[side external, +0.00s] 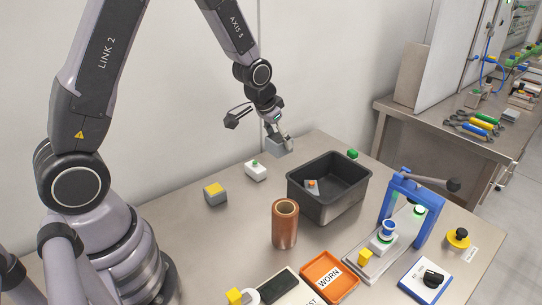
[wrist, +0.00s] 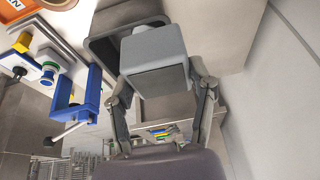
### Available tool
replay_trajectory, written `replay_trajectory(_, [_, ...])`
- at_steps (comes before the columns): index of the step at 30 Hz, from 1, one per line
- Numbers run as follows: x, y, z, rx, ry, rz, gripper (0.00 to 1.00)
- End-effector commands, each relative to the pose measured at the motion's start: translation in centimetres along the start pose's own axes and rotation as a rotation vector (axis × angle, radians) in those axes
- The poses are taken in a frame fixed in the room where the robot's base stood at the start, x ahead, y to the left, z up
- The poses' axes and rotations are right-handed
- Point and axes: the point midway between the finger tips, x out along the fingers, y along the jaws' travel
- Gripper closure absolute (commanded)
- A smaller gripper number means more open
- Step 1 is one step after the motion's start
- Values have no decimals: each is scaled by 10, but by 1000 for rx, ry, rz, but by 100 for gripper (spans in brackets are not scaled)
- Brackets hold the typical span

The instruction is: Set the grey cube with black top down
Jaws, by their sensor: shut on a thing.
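My gripper (side external: 283,139) is over the far back part of the steel table in the side view. It is shut on a plain grey cube (side external: 277,147). In the wrist view the grey cube (wrist: 155,62) sits between the two fingers of my gripper (wrist: 162,88), one on each side. Only grey faces show; I see no black top in either view. The cube is low, near the table surface close to the back wall; I cannot tell whether it touches the table.
A dark open bin (side external: 345,205) stands right of the cube, holding a small block. A copper cylinder (side external: 285,228) and blue press (side external: 427,215) stand nearer the front.

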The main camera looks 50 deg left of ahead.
Motion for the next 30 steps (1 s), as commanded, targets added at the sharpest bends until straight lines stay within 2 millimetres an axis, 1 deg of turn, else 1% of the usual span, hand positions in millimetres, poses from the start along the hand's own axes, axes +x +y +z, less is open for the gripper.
replay_trajectory(1, [13, -6, 10, 0, -10, -5, 82])
replay_trajectory(6, [48, -25, 38, 1, -12, -8, 82])
replay_trajectory(9, [67, -34, 56, 1, -12, -1, 82])
replay_trajectory(12, [81, -39, 71, 0, -9, 11, 82])
replay_trajectory(14, [87, -40, 76, -2, -6, 16, 82])
replay_trajectory(18, [109, -40, 90, -2, -7, 23, 82])
replay_trajectory(21, [123, -40, 95, -3, -5, 22, 82])
replay_trajectory(26, [140, -40, 101, -2, -4, 21, 82])
replay_trajectory(30, [158, -40, 109, -3, -4, 20, 82])
